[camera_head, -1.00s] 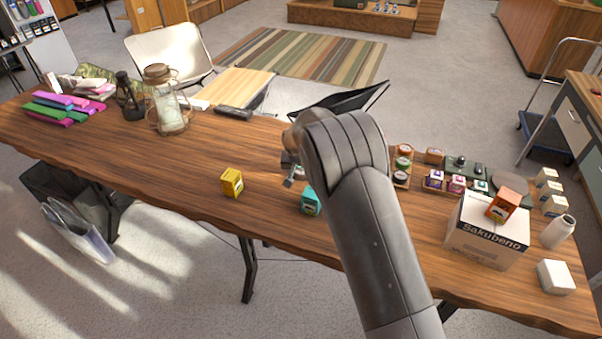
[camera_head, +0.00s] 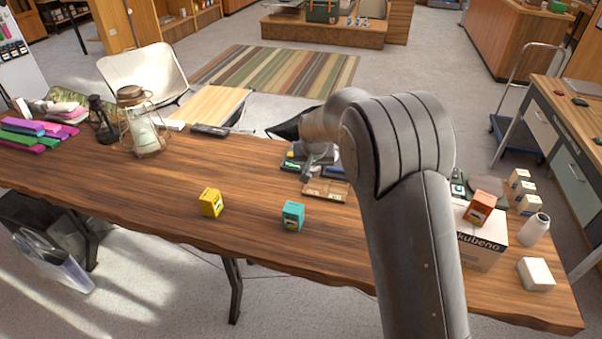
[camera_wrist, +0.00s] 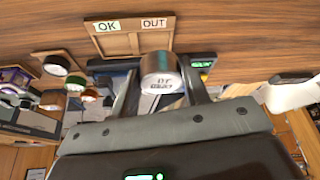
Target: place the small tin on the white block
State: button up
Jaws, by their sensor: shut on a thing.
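A small silver tin (camera_wrist: 160,70) with dark print shows in the wrist view, between the two fingers of my gripper (camera_wrist: 163,88). The gripper is shut on it. Behind the tin in that view are a wooden tray (camera_wrist: 130,42) labelled OK and OUT and a dark device with a green display. In the head view my arm hides the tin and most of the gripper. A white block (camera_head: 536,274) sits on the table's near right end, well to the right of the gripper.
A white carton (camera_head: 482,250) with an orange box (camera_head: 480,208) on top stands left of the block. A white bottle (camera_head: 535,229) stands behind the block. A teal box (camera_head: 293,215) and yellow box (camera_head: 211,202) stand on the otherwise clear front middle.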

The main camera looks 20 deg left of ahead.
jog(key=shift+d+r, duration=0.35)
jog(key=shift+d, duration=0.25)
notch_tip(320, 180, up, 10)
jog(key=d+r+m+h, duration=0.1)
jog(key=d+m+h, duration=0.4)
jog(key=d, duration=3.1)
jog(key=s+d+m+g, duration=0.1)
jog(key=s+d+m, duration=0.3)
jog(key=s+d, duration=0.55)
jog(key=s+d+m, duration=0.3)
jog(key=s+d, duration=0.2)
jog(key=d, duration=0.9)
jog(key=s+d+f+m+g, duration=0.1)
jog(key=s+d+m, duration=0.3)
jog(key=s+d, duration=0.7)
send_over(544, 280)
jog(key=a, duration=0.1)
jog(key=f, duration=1.2)
jog(key=shift+s+a+f, duration=0.1)
jog(key=shift+s+a, duration=0.05)
jog(key=shift+s, duration=0.15)
jog(key=shift+f, duration=2)
jog(key=shift+f, duration=0.1)
